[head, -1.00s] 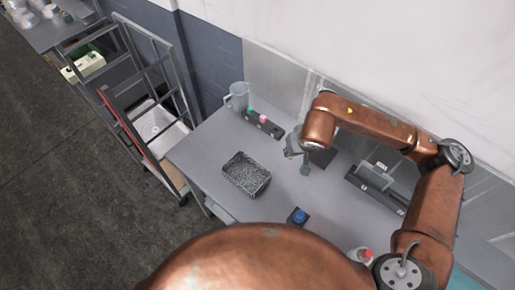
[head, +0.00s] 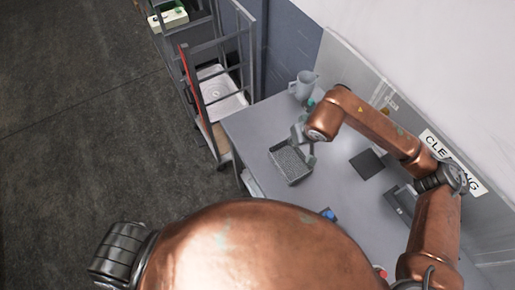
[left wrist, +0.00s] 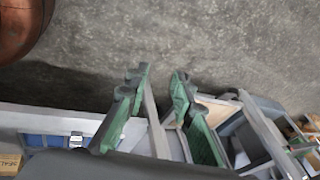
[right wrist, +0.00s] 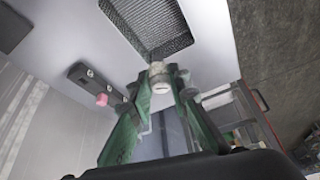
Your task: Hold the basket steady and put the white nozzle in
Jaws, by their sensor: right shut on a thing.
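The basket (head: 284,176) is a dark mesh tray on the grey table, and its mesh also shows at the top of the right wrist view (right wrist: 188,30). My right gripper (head: 310,158) is at the basket's far right edge in the head view. In the right wrist view its green fingers (right wrist: 165,78) are shut on the white nozzle (right wrist: 158,70), which appears just beside the basket's rim. Its height above the table is hard to tell. My left gripper (left wrist: 160,80) is open and empty in the left wrist view, away from the basket, with floor and a cart beyond it.
A clear jug (head: 302,86) stands at the table's back left corner. A dark holder with a pink item (right wrist: 101,99) lies near it. A metal cart (head: 215,75) stands left of the table.

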